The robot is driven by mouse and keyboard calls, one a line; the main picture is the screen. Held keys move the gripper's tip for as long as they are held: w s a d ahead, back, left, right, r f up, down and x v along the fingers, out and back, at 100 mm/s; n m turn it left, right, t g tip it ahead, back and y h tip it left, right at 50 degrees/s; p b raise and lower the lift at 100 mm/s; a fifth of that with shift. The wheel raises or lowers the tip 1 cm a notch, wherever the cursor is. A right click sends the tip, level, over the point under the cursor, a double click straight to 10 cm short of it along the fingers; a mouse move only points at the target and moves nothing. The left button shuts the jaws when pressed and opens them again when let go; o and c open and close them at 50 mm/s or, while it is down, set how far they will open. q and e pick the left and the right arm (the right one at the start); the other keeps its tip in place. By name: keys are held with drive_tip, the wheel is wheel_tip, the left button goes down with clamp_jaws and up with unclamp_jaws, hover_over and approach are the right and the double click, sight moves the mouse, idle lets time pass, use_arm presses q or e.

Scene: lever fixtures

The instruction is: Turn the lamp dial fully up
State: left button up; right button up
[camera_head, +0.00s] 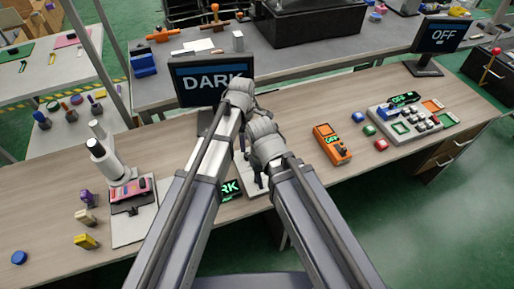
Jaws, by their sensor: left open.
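A monitor (212,82) at the back of the wooden bench reads DARK. A pale fixture plate (233,185) lies below it, mostly hidden behind my arms, with part of a green-lettered display (229,190) showing. I cannot make out the dial itself; my arms and grippers cover that area. My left gripper (244,153) is open, pointing down over the fixture, small and partly hidden by the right wrist. My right gripper (260,181) hangs close beside it, over the same plate; its jaws are too hidden to read. I cannot tell whether either touches anything.
A microscope-like stand (112,160) stands at left with small coloured blocks around it. An orange handheld device (332,143) and a grey button panel (410,120) lie to the right. An OFF monitor (442,36) stands at far right. Bare bench shows between fixture and microscope.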

sight(246, 154)
use_arm(q)
drive_tip(key=shift+w+d, duration=0.15)
use_arm(e)
drive_tip(key=shift+s, duration=0.1)
use_arm(q)
drive_tip(key=shift+f+b, duration=0.55)
wheel_tip(246, 154, down, 7)
drive_tip(key=b, duration=0.6)
drive_tip(key=shift+r+b, duration=0.15)
drive_tip(key=shift+b, duration=0.25)
use_arm(e)
wheel_tip(246, 154, down, 8)
drive_tip(key=shift+r, duration=0.1)
drive_tip(key=shift+r, duration=0.1)
use_arm(q)
clamp_jaws()
